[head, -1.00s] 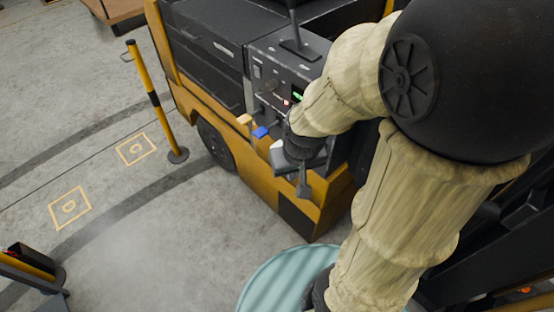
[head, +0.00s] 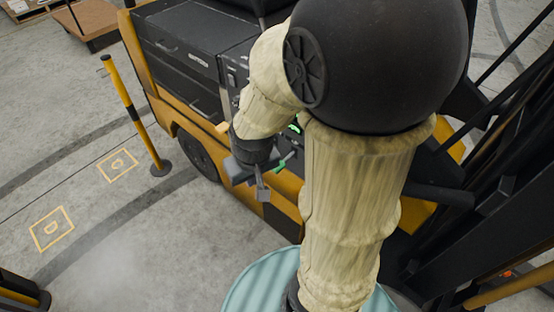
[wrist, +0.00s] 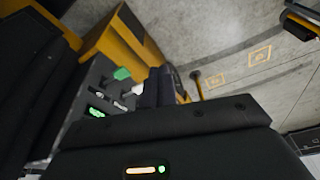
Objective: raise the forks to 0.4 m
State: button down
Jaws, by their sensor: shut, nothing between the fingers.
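The yellow and black forklift (head: 185,55) stands at the top centre of the head view. Its control panel is mostly behind my arm, with a small green display (head: 295,128) showing. A green lever (head: 287,160) is just right of my gripper (head: 262,190), which is shut and empty. In the wrist view the green lever knob (wrist: 121,73) is left of my shut fingers (wrist: 160,80), with a pale knob (wrist: 131,92) between; contact is unclear. A green readout (wrist: 97,112) shows on the panel, too small to read. I cannot make out the forks.
A yellow and black post (head: 135,115) stands on the floor left of the truck. Dark mast-like bars (head: 490,200) rise at the right. A pale teal round surface (head: 262,280) is below my arm. The left floor is mostly clear.

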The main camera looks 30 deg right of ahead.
jog(key=w+d+r+n+g+p, duration=0.2)
jog(key=w+d+p, duration=0.4)
jog(key=w+d, duration=0.15)
jog(key=n+p, duration=0.2)
jog(key=p, duration=0.1)
send_over(283, 161)
jog(key=a, duration=0.2)
notch_tip(283, 161, down, 3)
jog(key=shift+s+a+g, duration=0.15)
jog(key=shift+s+g, duration=0.15)
jog(key=shift+s, duration=0.1)
jog(key=shift+w, duration=0.1)
jog(key=f+p, duration=0.1)
jog(key=f, duration=0.3)
jog(key=f+p, duration=0.1)
jog(key=f, duration=0.3)
jog(key=f+p, duration=0.2)
jog(key=f, duration=0.1)
jog(key=shift+s+a+f, duration=0.1)
jog(key=shift+s+f, duration=0.2)
jog(key=shift+f, duration=1.1)
jog(key=shift+w, duration=0.1)
